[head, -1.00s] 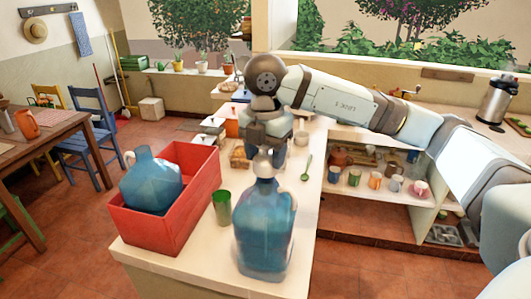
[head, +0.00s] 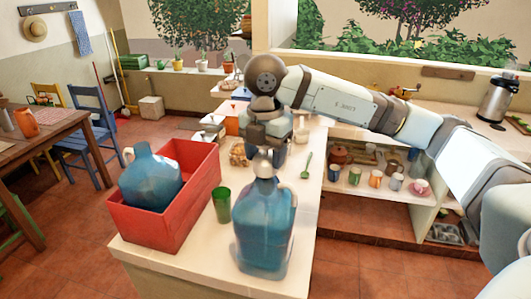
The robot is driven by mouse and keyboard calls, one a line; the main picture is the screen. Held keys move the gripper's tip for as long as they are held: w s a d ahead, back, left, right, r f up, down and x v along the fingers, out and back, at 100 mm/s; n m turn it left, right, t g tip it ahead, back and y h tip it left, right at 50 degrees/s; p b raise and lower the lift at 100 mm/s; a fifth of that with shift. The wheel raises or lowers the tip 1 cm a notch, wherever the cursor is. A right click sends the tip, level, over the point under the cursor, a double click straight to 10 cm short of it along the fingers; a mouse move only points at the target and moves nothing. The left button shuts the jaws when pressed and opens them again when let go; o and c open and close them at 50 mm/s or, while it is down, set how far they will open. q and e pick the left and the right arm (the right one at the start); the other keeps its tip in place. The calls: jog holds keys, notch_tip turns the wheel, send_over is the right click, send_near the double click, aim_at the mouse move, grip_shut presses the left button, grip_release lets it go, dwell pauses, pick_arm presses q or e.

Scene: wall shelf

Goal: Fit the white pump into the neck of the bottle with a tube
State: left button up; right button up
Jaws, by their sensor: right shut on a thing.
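A large blue translucent bottle (head: 264,228) stands upright on the near end of the counter. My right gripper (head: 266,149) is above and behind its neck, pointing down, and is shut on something. A pale piece (head: 264,168) shows at the bottle's neck, just under the gripper; it looks like the white pump, but its tube is not visible. I cannot tell whether the pump is seated in the neck or only in line with it. A second blue bottle (head: 151,180) with a handle leans in a red crate (head: 192,207). My left gripper is not in view.
A green cup (head: 221,205) stands between the crate and the upright bottle. Shelves with several mugs (head: 375,179) are at right.

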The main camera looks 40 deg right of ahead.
jog(key=shift+f+b, duration=0.4)
jog(key=shift+f, duration=0.1)
dwell(0.3)
jog(key=o, duration=1.1)
jog(key=shift+r, duration=0.1)
jog(key=shift+c, duration=0.2)
notch_tip(320, 180, up, 14)
jog(key=shift+f+p, duration=0.1)
jog(key=shift+p, duration=0.25)
